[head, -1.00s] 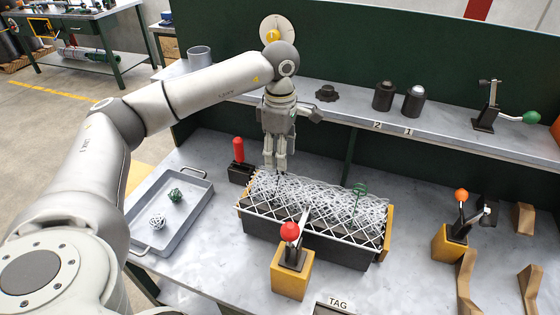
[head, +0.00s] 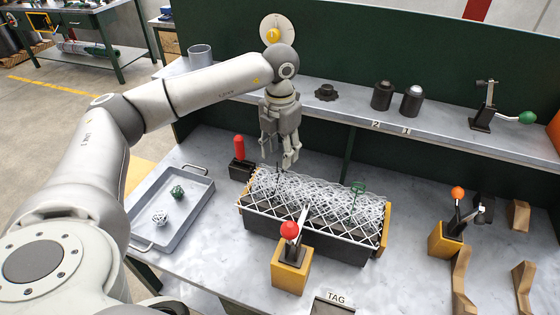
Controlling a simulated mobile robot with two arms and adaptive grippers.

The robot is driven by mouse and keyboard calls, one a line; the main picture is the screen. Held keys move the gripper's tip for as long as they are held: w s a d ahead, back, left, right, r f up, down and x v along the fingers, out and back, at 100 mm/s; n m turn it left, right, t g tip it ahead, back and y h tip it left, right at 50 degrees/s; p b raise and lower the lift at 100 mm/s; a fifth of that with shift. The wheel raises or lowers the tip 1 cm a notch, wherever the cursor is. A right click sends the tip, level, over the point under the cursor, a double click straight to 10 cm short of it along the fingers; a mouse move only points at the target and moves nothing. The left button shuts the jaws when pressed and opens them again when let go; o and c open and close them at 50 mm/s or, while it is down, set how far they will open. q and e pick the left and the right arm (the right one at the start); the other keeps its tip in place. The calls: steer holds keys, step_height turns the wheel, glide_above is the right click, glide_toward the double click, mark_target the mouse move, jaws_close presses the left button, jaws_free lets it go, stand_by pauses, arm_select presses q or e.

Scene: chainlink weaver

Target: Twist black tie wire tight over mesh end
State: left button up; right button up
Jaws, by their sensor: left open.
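The woven silver wire mesh (head: 322,203) lies in a black trough with yellow end pieces on the bench. My left gripper (head: 279,160) points down just above the mesh's far left end, its fingers apart with nothing visible between them. Thin dark strands (head: 279,184) stand in the mesh below the fingers; I cannot tell whether they are the black tie wire or how tightly they are twisted. A green wire loop (head: 357,188) stands on the mesh's right part. My right gripper is out of view.
A red-knobbed clamp (head: 289,232) stands at the trough's front, an orange-knobbed one (head: 457,194) to the right. A grey tray (head: 139,233) with two small wire balls sits left. A red-handled tool (head: 239,150) stands in a black holder near the gripper. A shelf (head: 440,125) runs behind.

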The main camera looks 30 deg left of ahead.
mark_target(280, 170)
arm_select(q)
steer(key=n, duration=0.3)
steer(key=shift+n, duration=0.3)
steer(key=n, duration=0.3)
steer(key=shift+n, duration=0.3)
steer(key=shift+f+n, duration=0.3)
steer(key=shift+n, duration=0.1)
step_height(280, 170, down, 3)
steer(key=shift+r+b, duration=0.15)
steer(key=shift+b, duration=0.85)
steer(key=shift+f, duration=0.4)
